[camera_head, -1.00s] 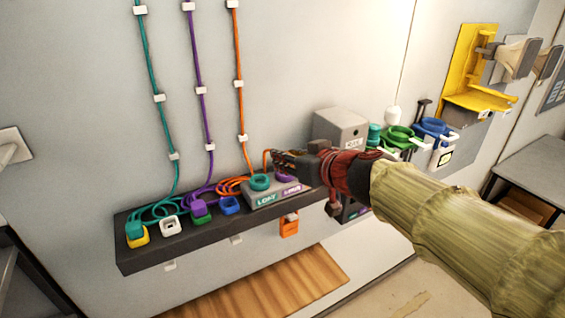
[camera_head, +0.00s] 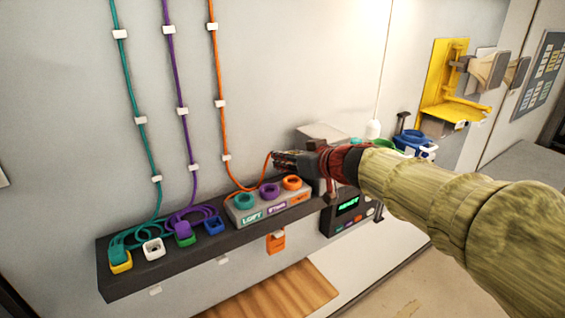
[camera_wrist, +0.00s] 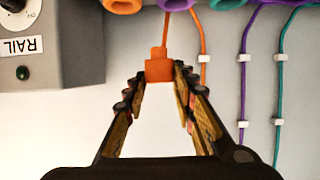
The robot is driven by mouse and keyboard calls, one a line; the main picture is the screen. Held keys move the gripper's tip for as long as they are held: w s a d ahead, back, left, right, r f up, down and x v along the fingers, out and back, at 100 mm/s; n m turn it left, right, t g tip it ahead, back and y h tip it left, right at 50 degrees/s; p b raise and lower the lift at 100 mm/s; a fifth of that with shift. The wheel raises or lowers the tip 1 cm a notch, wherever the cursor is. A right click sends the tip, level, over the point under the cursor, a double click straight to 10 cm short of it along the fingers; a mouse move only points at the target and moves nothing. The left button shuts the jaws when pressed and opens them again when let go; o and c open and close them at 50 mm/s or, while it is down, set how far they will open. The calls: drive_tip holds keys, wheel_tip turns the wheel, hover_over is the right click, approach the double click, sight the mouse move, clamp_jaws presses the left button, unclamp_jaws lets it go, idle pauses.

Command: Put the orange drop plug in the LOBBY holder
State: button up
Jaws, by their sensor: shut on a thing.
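My gripper (camera_wrist: 158,95) is shut on the orange drop plug (camera_wrist: 158,70), seen between the fingertips in the wrist view, with its orange cord leading up from it. In the head view my gripper (camera_head: 283,161) is above and behind the right part of a grey holder block (camera_head: 236,216); the plug is not clearly visible there. The block carries a teal ring (camera_head: 244,201), a purple ring (camera_head: 269,190) and an orange ring (camera_head: 292,183). The teal ring's label reads LOFT; the orange ring's label is too small to read. The plug is apart from the rings.
A dark shelf (camera_head: 150,275) holds a teal plug (camera_head: 120,256), a white socket (camera_head: 153,249), a purple plug (camera_head: 183,229) and a blue socket (camera_head: 214,226). A grey box (camera_wrist: 55,55) marked RAIL stands beside the plug in the wrist view. An orange holder (camera_head: 276,242) hangs below the shelf.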

drive_tip(key=w+d, duration=0.2)
drive_tip(key=w, duration=0.3)
drive_tip(key=shift+w+d, duration=0.3)
